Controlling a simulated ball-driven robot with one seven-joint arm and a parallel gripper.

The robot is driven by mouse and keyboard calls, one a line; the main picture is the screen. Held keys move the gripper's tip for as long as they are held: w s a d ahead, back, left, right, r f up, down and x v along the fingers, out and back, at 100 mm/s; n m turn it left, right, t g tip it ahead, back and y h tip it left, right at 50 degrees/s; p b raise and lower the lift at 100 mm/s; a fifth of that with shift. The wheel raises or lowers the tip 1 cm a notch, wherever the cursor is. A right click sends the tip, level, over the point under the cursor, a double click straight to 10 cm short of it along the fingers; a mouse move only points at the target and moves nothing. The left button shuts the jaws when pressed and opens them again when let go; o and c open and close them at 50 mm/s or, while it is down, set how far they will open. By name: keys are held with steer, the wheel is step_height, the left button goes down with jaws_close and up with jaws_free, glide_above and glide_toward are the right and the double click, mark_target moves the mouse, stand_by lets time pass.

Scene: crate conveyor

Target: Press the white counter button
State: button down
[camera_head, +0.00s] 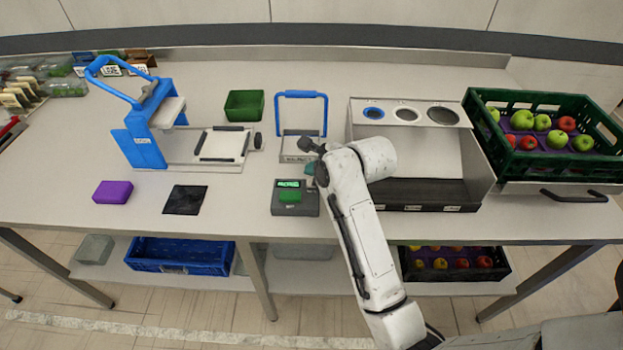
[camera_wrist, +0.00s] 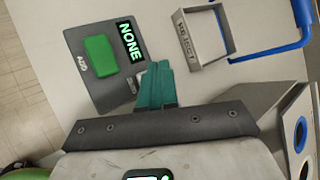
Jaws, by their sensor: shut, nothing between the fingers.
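A dark counter box (camera_head: 308,207) stands on the bench in front of the wire-handled bin. It has a lit display reading NONE (camera_wrist: 131,42) and a large green button (camera_wrist: 100,56). It also shows at upper left in the wrist view (camera_wrist: 78,42). My gripper (camera_wrist: 158,69) has teal fingers, closed together and empty. In the wrist view the fingertips overlap the box's edge, beside the display. Whether they touch it I cannot tell. My arm partly hides the gripper in the head view.
A metal bin labelled REJECT (camera_wrist: 205,63) with a blue handle (camera_head: 301,95) is close behind. A sorting stand with round holes (camera_head: 441,190) is to the right. A black pad (camera_head: 185,200) and purple block (camera_head: 113,192) lie left, with clear bench between pad and box.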

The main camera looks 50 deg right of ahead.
steer(key=shift+r+p, duration=1.7)
steer(key=shift+r, duration=0.45)
steer(key=s+a+f+n, duration=0.1)
steer(key=s+n, duration=0.1)
steer(key=s+a+f+n+g, duration=0.1)
steer(key=s+f+n, duration=0.1)
steer(key=n, duration=0.1)
steer(key=s+a+f+n+g+b, duration=0.1)
steer(key=s+f+n, duration=0.1)
steer(key=n, duration=0.1)
steer(key=shift+f, duration=0.15)
steer(key=s+a+f+n, duration=0.1)
steer(key=s+n, duration=0.1)
steer(key=s+a+f+n+g, duration=0.1)
steer(key=s+f+n, duration=0.1)
steer(key=n, duration=0.1)
steer(key=s+a+f+n+g+b, duration=0.1)
steer(key=s+n, duration=0.1)
steer(key=shift+s+a+f+n, duration=0.3)
steer(key=shift+s+n, duration=0.05)
steer(key=shift+n, duration=0.05)
steer(key=s+a+f+n+g, duration=0.2)
steer(key=s+a+n, duration=0.2)
steer(key=s+n, duration=0.2)
steer(key=s+a+f+n+g+y+b, duration=0.1)
steer(key=s+a+f+n+g, duration=0.1)
steer(key=s+n, duration=0.4)
steer(key=shift+s+a+f+n, duration=0.35)
steer(key=shift+a+f, duration=0.3)
steer(key=shift+a, duration=0.4)
